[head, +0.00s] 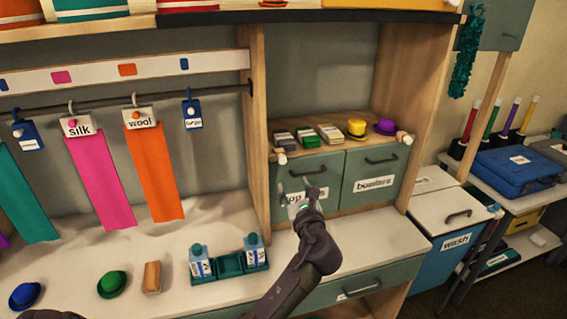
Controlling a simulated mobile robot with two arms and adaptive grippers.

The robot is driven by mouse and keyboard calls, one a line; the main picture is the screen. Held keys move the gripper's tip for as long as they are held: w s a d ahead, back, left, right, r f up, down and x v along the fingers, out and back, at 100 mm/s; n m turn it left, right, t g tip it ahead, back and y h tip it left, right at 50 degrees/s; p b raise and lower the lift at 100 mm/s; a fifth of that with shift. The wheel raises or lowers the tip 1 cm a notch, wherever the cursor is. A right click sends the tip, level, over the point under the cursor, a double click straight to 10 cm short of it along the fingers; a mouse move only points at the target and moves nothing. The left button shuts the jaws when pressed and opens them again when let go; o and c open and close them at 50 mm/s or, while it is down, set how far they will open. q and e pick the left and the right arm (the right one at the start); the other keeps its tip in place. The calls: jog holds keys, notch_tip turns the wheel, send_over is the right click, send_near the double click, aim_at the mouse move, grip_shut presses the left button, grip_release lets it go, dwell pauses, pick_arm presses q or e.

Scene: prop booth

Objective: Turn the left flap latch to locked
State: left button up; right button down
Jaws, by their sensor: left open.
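The left flap (327,165) is a green-grey panel with a dark handle and a white label, and it looks closed. A small pale wooden piece that looks like its latch (282,158) sits at the flap's upper left edge; I cannot tell its turn position. My left gripper (297,192) is open in front of the flap's lower part, below and a little right of this latch and apart from it. It covers part of the label and nothing shows between its fingers. My right gripper is not in view.
The right flap (360,186), labelled bowlers, has a similar pale latch (404,137). Small boxes and a yellow hat (356,127) and a purple hat (386,127) stand on the shelf above. A green carton tray (230,263) stands on the counter left of my arm. Cloth strips hang left.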

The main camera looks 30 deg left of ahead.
aim_at(283, 162)
pick_arm(q)
jog(key=p+x, duration=0.2)
jog(key=x, duration=1)
jog(key=shift+w+a+f, duration=0.15)
jog(key=shift+a, duration=0.1)
grip_shut()
